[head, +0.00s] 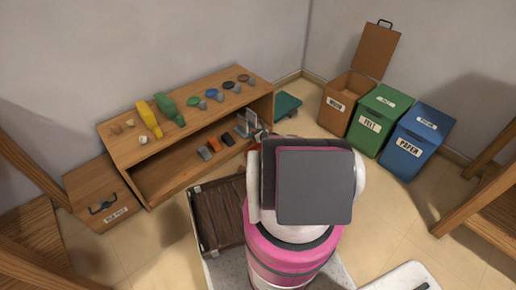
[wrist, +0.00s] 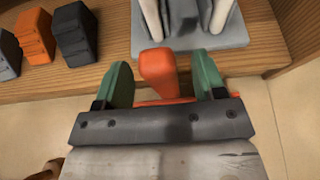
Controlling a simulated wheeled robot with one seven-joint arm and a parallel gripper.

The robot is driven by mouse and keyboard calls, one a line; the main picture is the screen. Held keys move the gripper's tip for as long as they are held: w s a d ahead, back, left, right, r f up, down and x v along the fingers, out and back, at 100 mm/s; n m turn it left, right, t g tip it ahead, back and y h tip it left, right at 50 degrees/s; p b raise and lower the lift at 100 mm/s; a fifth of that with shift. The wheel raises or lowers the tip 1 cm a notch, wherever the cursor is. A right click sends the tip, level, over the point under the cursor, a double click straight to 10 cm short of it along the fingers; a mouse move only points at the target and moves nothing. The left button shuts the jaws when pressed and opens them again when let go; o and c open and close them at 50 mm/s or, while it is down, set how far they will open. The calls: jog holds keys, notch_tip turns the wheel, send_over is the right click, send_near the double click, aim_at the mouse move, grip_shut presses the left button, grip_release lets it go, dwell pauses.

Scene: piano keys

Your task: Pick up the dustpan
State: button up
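In the wrist view my gripper (wrist: 164,80) is open, with its two green fingertips spread apart. An orange-red handle-like piece (wrist: 158,66) stands between them, with a narrow gap to each finger. More orange shows lower down, partly hidden by the gripper's dark palm. I cannot tell for sure that this is the dustpan, as no pan shape shows. In the head view, my own arm hides most of the gripper, near the right end of the wooden shelf's lower level.
The wooden shelf (head: 160,185) carries bottles and discs. A grey stand with pale posts (wrist: 195,35) and orange and dark blocks (wrist: 75,32) are close to the gripper. A teal item (head: 287,105) lies on the floor. Wood, felt and paper bins stand right; an open case (head: 216,215) lies in front.

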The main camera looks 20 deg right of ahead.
jog(key=c, duration=1)
jog(key=shift+c, duration=0.2)
notch_tip(320, 180, up, 10)
jog(key=shift+r, duration=0.1)
